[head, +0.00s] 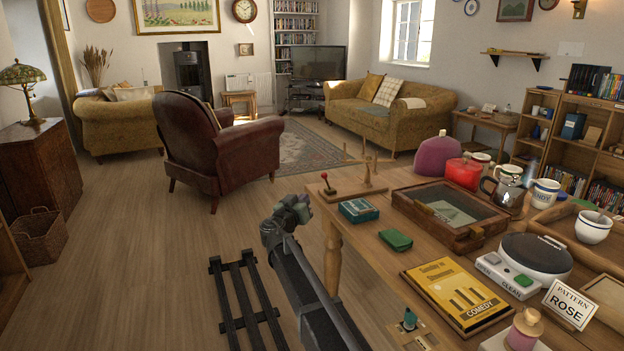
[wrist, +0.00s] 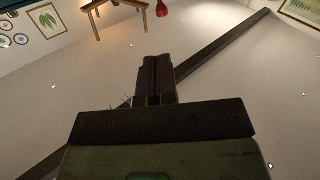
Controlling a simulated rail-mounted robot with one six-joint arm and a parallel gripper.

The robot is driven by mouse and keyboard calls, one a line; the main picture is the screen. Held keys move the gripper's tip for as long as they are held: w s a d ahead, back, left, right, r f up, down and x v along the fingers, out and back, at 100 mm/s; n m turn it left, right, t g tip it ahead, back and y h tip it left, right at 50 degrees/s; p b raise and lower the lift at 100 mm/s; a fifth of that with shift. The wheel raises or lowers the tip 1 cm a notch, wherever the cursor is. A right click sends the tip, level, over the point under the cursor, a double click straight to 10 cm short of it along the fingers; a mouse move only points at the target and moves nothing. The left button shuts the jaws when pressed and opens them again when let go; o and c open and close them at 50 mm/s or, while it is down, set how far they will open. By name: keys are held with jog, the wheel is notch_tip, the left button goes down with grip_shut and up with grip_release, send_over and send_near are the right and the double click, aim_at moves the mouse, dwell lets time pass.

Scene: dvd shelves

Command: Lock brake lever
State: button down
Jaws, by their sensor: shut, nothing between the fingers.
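The wooden table (head: 362,238) fills the right side. Near the lever are a wooden peg stand (head: 367,180), a teal box (head: 358,210), a green object (head: 396,240) and a glass-topped case (head: 450,212). A dark rail track (head: 243,300) lies on the floor, which is open to the left.

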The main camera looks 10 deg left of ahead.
aim_at(324, 176)
jog(key=shift+s+r+m+y, duration=0.35)
jog(key=shift+s+m, duration=0.1)
jog(key=shift+m, duration=0.15)
jog(key=x, duration=0.9)
jog(key=p+x, duration=0.1)
jog(key=x, duration=0.4)
jog(key=shift+w+r, duration=0.1)
jog(key=shift+r, duration=0.15)
jog(key=shift+r, duration=0.15)
